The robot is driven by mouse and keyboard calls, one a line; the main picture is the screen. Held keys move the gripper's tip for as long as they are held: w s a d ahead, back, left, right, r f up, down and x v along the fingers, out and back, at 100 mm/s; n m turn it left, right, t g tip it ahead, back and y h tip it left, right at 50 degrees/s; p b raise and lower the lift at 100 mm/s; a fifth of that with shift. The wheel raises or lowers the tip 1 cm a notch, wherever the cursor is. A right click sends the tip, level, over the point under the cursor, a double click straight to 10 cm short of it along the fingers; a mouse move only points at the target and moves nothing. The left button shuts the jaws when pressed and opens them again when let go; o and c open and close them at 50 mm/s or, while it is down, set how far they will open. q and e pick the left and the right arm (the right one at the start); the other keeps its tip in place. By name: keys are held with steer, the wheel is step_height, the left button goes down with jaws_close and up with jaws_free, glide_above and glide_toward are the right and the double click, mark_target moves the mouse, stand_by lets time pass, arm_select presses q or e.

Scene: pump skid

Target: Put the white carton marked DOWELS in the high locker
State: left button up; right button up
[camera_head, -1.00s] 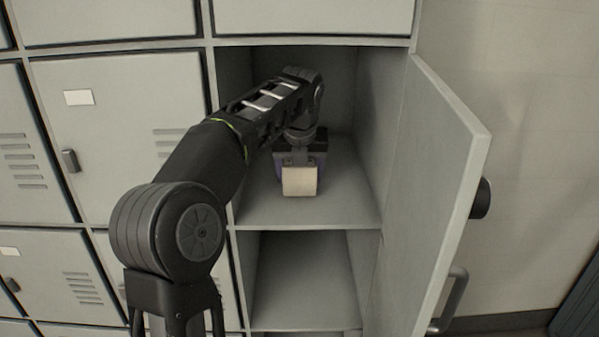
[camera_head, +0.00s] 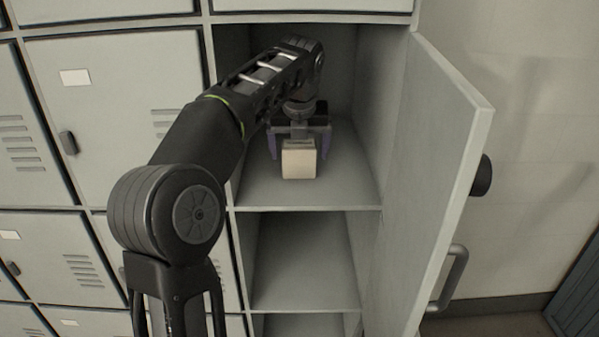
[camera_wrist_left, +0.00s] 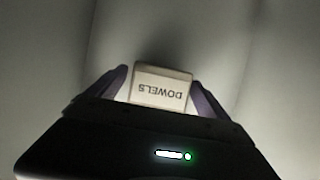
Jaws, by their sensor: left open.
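The white carton (camera_head: 299,160) stands upright on the shelf of the open upper locker compartment (camera_head: 345,190). Its DOWELS label reads upside down in the left wrist view (camera_wrist_left: 160,88). My left gripper (camera_head: 299,150) is inside this compartment, with its purple fingers spread on both sides of the carton. In the left wrist view the open fingers (camera_wrist_left: 160,85) show gaps between them and the carton's sides. My right gripper is not in view.
The open locker door (camera_head: 440,170) stands out on the right side of the compartment. An open lower compartment (camera_head: 300,262) is below the shelf and looks empty. Closed locker doors (camera_head: 120,110) fill the left. Shelf around the carton is clear.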

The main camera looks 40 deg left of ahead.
mark_target(299, 150)
arm_select(q)
steer(key=shift+s+d+r+b, duration=0.25)
steer(key=shift+s+d+b, duration=0.75)
steer(key=shift+s, duration=0.2)
steer(key=s+d, duration=0.1)
steer(key=s, duration=0.1)
steer(key=s+d, duration=0.4)
steer(key=s, duration=0.1)
steer(key=shift+r+p, duration=0.3)
steer(key=shift+r, duration=0.05)
steer(key=shift+s+d+f, duration=0.1)
steer(key=shift+s+d, duration=0.2)
